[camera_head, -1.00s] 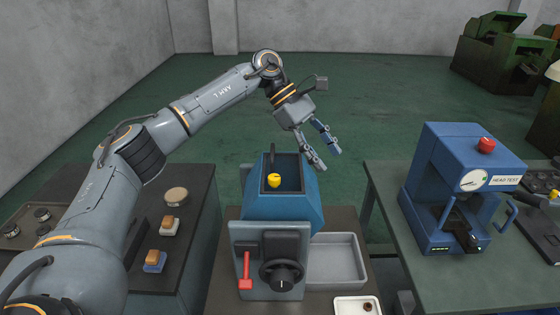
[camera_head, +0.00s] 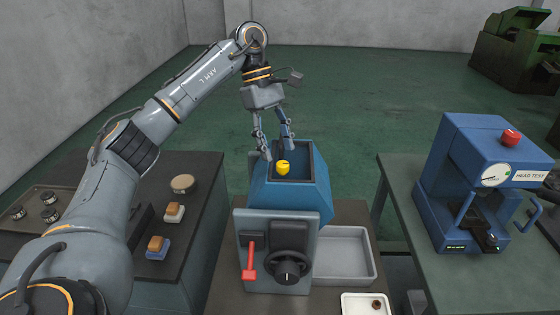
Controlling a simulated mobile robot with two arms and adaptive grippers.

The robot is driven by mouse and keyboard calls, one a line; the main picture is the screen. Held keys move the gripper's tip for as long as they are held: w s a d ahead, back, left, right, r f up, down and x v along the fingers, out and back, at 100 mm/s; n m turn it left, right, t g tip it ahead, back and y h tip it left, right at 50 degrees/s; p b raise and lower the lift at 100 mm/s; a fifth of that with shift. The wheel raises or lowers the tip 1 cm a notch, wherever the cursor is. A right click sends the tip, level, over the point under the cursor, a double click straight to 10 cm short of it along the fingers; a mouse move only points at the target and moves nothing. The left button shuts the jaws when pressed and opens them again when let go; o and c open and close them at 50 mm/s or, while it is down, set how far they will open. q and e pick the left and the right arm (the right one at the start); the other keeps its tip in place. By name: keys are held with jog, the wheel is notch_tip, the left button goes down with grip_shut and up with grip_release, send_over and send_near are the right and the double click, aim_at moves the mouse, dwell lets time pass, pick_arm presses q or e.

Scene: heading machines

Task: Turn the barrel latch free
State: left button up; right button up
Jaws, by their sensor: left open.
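A blue machine with a tumbling barrel (camera_head: 320,190) stands in the middle, its open top facing up. A small yellow knob (camera_head: 283,168) shows in the barrel's opening; I take it for the latch, but cannot be sure. The grey front plate carries a black round handwheel (camera_head: 288,265) and a red lever (camera_head: 249,262). My left gripper (camera_head: 279,150) is open and points down over the opening, its fingers close above the yellow knob. I cannot tell whether they touch it. The fingers partly hide the opening's back edge. My right gripper is out of view.
A grey tray (camera_head: 345,272) lies right of the machine, with a small white tray (camera_head: 366,303) in front. A blue head tester (camera_head: 470,185) stands on the right bench. Brushes (camera_head: 158,247) and a round pad (camera_head: 182,184) lie on the left bench.

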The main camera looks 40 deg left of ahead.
aim_at(282, 163)
pick_arm(q)
jog(key=shift+p+x, duration=0.3)
jog(key=shift+x, duration=0.8)
jog(key=shift+d+f, duration=0.2)
jog(key=shift+f, duration=0.25)
grip_shut()
